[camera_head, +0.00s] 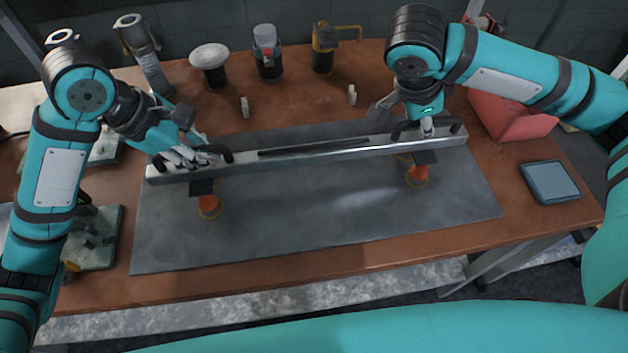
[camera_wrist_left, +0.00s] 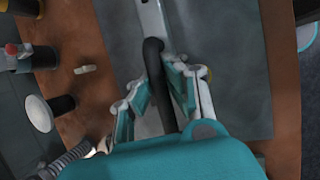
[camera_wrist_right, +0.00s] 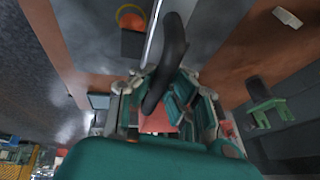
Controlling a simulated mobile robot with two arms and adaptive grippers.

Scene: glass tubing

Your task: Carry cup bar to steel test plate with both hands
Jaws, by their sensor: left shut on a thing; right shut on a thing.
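The cup bar (camera_head: 315,150) is a long silver beam with a dark slot, a black handle near each end and an orange cup below each end. It lies over the grey steel test plate (camera_head: 320,220). I cannot tell whether the cups touch the plate. My left gripper (camera_head: 212,156) is shut on the left handle, a black loop (camera_wrist_left: 154,75) in the left wrist view. My right gripper (camera_head: 427,128) is shut on the right handle, which shows as a black loop (camera_wrist_right: 170,55) in the right wrist view. The fingers partly hide both handles.
The plate lies on a brown table (camera_head: 300,95). Along the back stand a white-topped round stand (camera_head: 209,58), a dark bottle-like item (camera_head: 267,50) and a black-and-yellow fixture (camera_head: 325,50). A red block (camera_head: 510,115) and a blue-grey pad (camera_head: 549,181) are at the right. The plate's front is clear.

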